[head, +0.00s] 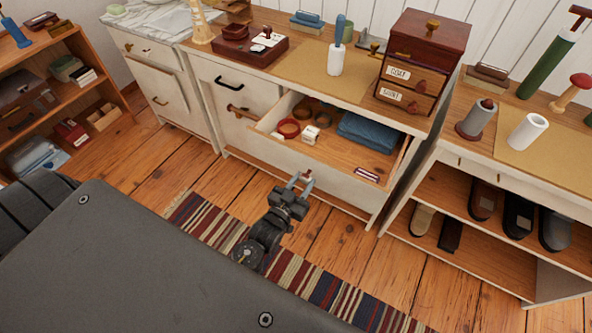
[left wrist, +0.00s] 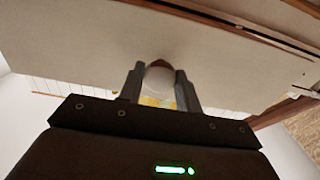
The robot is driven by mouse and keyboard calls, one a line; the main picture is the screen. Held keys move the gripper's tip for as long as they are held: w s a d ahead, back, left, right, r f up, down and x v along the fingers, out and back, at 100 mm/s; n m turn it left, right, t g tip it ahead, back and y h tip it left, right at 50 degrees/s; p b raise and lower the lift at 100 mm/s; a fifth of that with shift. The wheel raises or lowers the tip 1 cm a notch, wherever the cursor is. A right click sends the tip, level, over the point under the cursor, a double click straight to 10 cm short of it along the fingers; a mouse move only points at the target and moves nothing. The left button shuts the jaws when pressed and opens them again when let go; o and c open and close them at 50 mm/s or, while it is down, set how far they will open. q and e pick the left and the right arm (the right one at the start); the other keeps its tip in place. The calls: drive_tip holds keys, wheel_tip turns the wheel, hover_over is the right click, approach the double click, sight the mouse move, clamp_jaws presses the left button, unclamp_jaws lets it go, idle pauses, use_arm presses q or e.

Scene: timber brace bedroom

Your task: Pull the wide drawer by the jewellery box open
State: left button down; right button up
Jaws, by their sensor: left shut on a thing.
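The wide drawer (head: 315,170) stands pulled out from the white dresser below the jewellery box, its inside in plain sight. The jewellery box (head: 432,35) is dark red-brown with two small labelled drawers and stands on the dresser top. My left gripper (head: 300,183) is at the drawer's front panel. In the left wrist view its fingers (left wrist: 160,85) are shut on a pale round knob (left wrist: 159,76) at the drawer front (left wrist: 85,70). My right gripper is not in view.
A striped rug (head: 290,270) lies on the floor below. An open shoe shelf (head: 480,225) stands at the right, close to the dresser.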

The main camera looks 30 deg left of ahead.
use_arm(q)
drive_tip(key=shift+s, duration=0.4)
drive_tip(key=c, duration=1)
unclamp_jaws()
